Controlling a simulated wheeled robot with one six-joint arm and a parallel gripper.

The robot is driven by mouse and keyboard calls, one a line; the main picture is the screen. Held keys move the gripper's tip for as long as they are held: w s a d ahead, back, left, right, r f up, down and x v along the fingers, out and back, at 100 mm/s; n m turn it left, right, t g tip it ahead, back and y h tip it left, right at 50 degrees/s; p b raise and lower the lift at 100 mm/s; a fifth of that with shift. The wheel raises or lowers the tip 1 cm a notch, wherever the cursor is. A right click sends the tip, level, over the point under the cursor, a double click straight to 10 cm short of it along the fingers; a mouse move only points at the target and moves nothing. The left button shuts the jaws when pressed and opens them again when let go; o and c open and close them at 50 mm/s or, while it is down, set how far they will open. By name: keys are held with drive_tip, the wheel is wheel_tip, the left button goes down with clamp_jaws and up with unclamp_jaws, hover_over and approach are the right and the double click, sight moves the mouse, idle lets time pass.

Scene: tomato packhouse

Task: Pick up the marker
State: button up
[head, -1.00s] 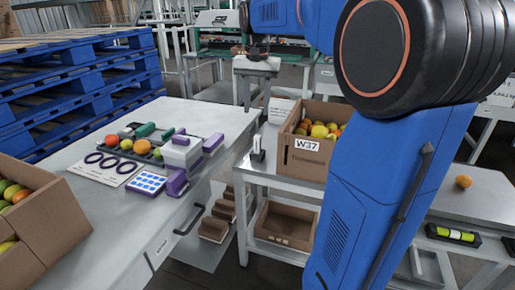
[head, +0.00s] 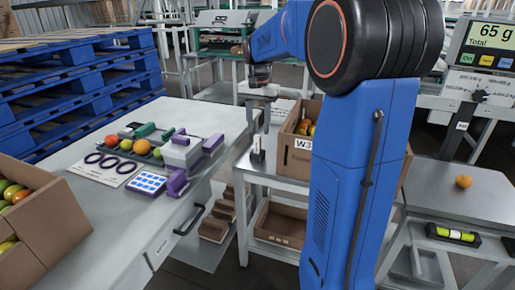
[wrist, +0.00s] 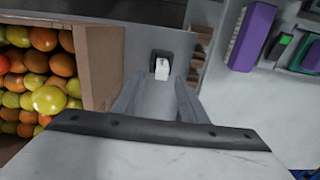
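A small white upright piece in a dark base, which looks like the marker in its holder (head: 257,148), stands on the middle metal table, left of the labelled carton. In the wrist view the marker (wrist: 162,70) shows from above as a white block in front of a black base. My gripper (head: 258,122) is above it in the head view, pointing down. In the wrist view my gripper (wrist: 158,95) has its two grey fingers apart with nothing between them. The marker lies just beyond the fingertips, roughly centred on the gap. The fingers do not visibly touch it.
A carton of fruit (head: 296,160) stands right beside the marker; its wall (wrist: 100,65) is close to my left finger. A left table (head: 120,215) holds purple-and-white items, fruit and a card. A scale display (head: 490,35) reads 65 g. An orange (head: 463,182) lies at right.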

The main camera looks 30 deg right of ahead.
sight(258, 136)
drive_tip(key=shift+a+f, duration=0.15)
drive_tip(key=shift+f, duration=3.5)
drive_tip(key=shift+c, duration=0.3)
clamp_jaws()
